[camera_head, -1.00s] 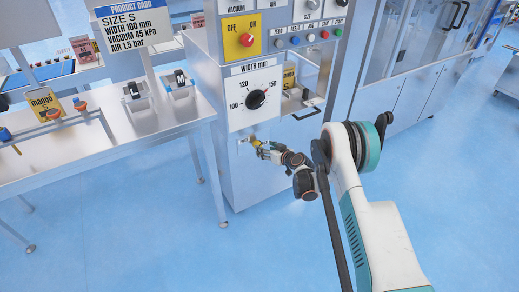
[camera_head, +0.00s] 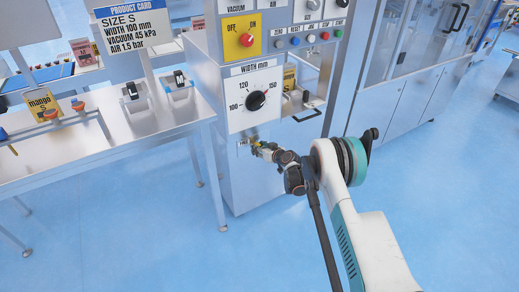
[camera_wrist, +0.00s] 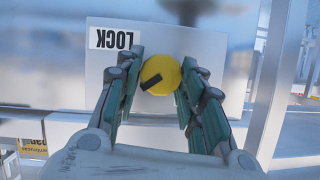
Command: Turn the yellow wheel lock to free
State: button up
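The yellow wheel lock (camera_wrist: 160,75) is a round yellow knob with a black mark pointing to its left edge. It sits on a pale plate (camera_wrist: 110,67) labelled LOCK, which reads upside down in the wrist view. My gripper (camera_wrist: 161,62) has one finger on each side of the knob, its fingertips close to the plate. The fingers stand apart; I cannot tell whether they touch the knob. In the head view my gripper (camera_head: 257,147) is at the machine's front, below the width dial (camera_head: 256,100), and largely hides the lock.
A yellow OFF/ON switch (camera_head: 246,40) with a red knob is above the dial. A handled drawer or tray (camera_head: 306,112) juts out right of the dial. A metal table (camera_head: 110,140) stands to the left. The blue floor in front is open.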

dwell(0.4)
jog(key=shift+s+a+f+n+t+h, duration=0.15)
jog(key=shift+n+t+h, duration=0.6)
jog(key=shift+n, duration=0.7)
jog(key=shift+a+r+n+t+h, duration=0.1)
jog(key=shift+n+t+h, duration=0.35)
jog(key=shift+n+h, duration=0.75)
jog(key=shift+n+y, duration=0.35)
jog(key=o, duration=1.1)
jog(key=shift+f, duration=0.1)
jog(key=shift+c, duration=0.2)
jog(key=v, duration=1.2)
